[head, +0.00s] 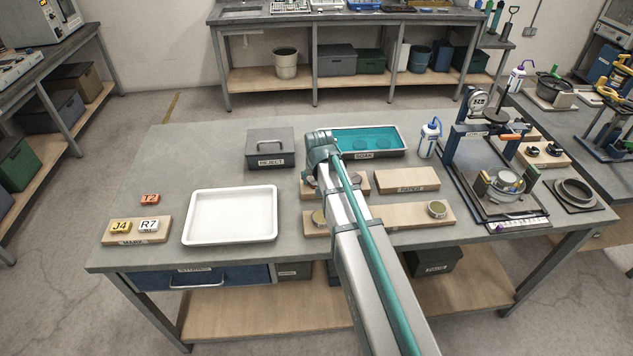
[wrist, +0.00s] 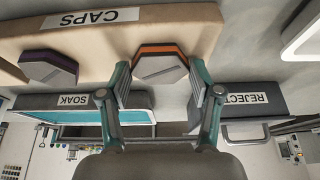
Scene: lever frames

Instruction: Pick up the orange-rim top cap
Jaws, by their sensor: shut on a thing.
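The orange-rim top cap (wrist: 160,66) is a grey hexagonal cap with an orange edge, seen in the wrist view between my fingers. My gripper (wrist: 160,80) is shut on it, one finger at each side. The pale wooden CAPS board (wrist: 100,42) lies behind it; I cannot tell whether the cap still touches the board. A purple-rim cap (wrist: 48,67) sits on the same board, left of the held cap in this view. In the head view my arm hides my fingertips and the orange-rim cap.
The teal SOAK tray (head: 390,152) and grey REJECT box (head: 270,155) stand close behind the board. A white tray (head: 230,215) lies to the left. The PAPER board (head: 407,178) and a wash bottle (head: 430,138) are right of my arm. The table's back left is clear.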

